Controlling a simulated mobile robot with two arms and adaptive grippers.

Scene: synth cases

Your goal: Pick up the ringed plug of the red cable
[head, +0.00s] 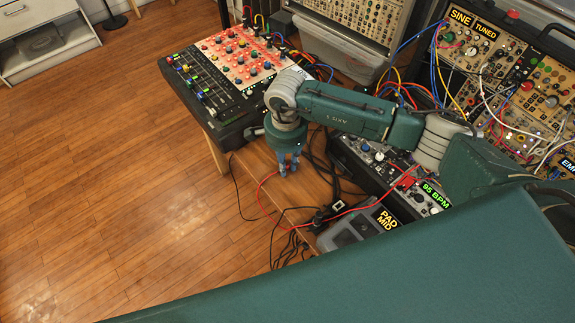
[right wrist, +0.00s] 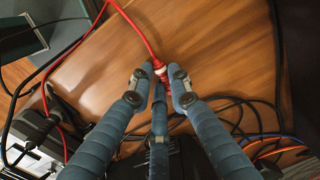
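The red cable (head: 263,203) loops from under my right gripper (head: 287,168), past the table edge and back to a device at the right. In the right wrist view, its red plug with a pale ring (right wrist: 155,70) lies between the tips of the right gripper (right wrist: 160,84), over the wooden table. The fingers are close around the plug, and its lower part is partly hidden by them. I cannot tell whether they press on it. The red cable (right wrist: 134,26) runs up from the plug in that view. My left gripper is not in view.
A mixer (head: 215,85) stands behind the right gripper. A "95 BPM" device (head: 433,195) and a "PAD MID" pedal (head: 383,219) stand to the right. Black cables (head: 290,247) hang at the table's front edge. Modular racks (head: 530,90) stand at the far right. Open floor lies left.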

